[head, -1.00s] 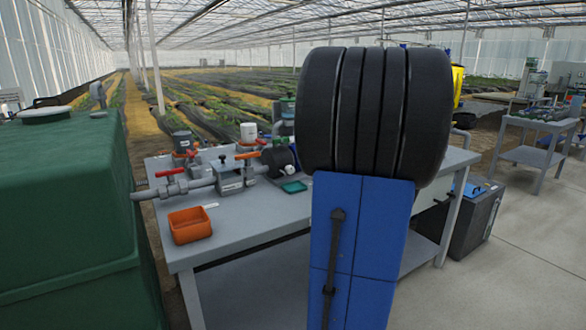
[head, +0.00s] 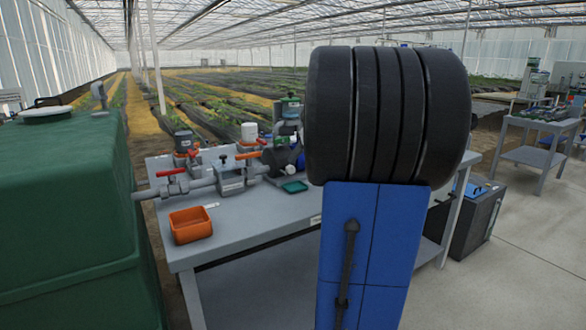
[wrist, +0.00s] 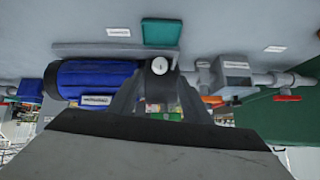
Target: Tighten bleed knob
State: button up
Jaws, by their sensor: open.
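In the wrist view my gripper (wrist: 160,84) is open, its two dark fingers pointing at the front of a blue-bodied pump (wrist: 95,76). A small pale round knob (wrist: 160,66) with a dark slot shows between the fingertips; it looks like the bleed knob. I cannot tell whether the fingers touch it. In the head view a pale round part (head: 291,169) shows on the pump at the bench's middle. My arm hides much of the pump and the gripper there.
The grey bench (head: 250,222) carries an orange tray (head: 190,225), a teal pad (head: 294,187) and pipework with red-handled valves (head: 172,173). A large green tank (head: 60,210) stands at left. A dark box (head: 478,220) stands by the bench's right end.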

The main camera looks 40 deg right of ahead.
aim_at(293, 167)
jog(key=x, duration=0.8)
jog(key=shift+w, duration=0.15)
jog(key=c, duration=1)
jog(key=shift+d+f+y, duration=0.1)
jog(key=shift+d+y, duration=0.05)
jog(key=shift+y, duration=0.35)
jog(key=shift+c, duration=0.2)
jog(key=shift+m, duration=0.3)
jog(key=o, duration=1)
jog(key=shift+o, duration=0.2)
